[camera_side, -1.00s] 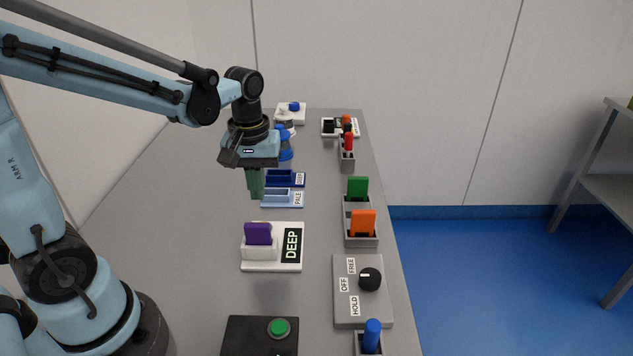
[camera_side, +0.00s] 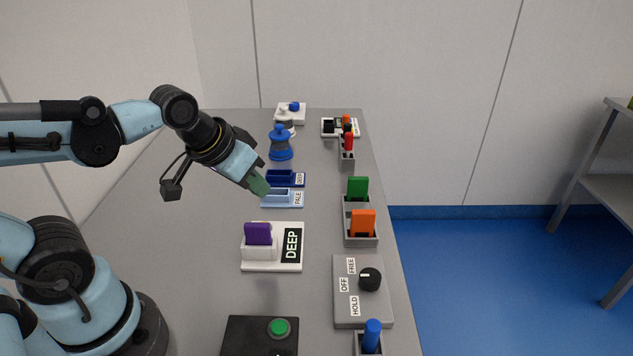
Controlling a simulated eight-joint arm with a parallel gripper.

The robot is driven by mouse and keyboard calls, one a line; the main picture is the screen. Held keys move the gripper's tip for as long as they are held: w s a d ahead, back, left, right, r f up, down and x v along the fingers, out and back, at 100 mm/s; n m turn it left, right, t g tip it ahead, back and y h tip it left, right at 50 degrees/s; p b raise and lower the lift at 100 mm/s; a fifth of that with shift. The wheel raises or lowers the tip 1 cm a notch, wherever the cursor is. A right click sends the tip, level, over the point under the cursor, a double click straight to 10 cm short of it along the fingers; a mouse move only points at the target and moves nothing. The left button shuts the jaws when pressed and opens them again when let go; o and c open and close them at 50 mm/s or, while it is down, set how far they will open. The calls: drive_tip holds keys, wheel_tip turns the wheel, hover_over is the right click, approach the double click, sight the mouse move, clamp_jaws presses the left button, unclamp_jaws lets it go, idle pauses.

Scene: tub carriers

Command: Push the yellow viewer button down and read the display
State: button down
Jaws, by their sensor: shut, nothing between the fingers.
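My gripper (camera_side: 259,186) has green fingers and is shut and empty. It tilts down and to the right, and in the picture its tips lie beside the light-blue tray marked PALE. A white unit (camera_side: 272,265) in the middle of the table holds a purple card (camera_side: 258,233) upright in a white block. Its black display (camera_side: 291,245) reads DEEP. I cannot make out a yellow button on it. A green round button (camera_side: 280,327) sits on a black box (camera_side: 246,334) at the near edge.
A dark-blue tray marked DEEP (camera_side: 302,179) and the PALE tray (camera_side: 283,205) lie behind the white unit. Grey holders with green (camera_side: 357,188) and orange (camera_side: 363,222) cards stand right. A grey knob box (camera_side: 349,313) is nearer. A blue bottle (camera_side: 281,150) stands behind.

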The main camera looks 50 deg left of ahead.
drive_tip(key=shift+s+d+r+m+t, duration=0.15)
drive_tip(key=shift+d+m+t, duration=0.1)
drive_tip(key=shift+m+t, duration=0.25)
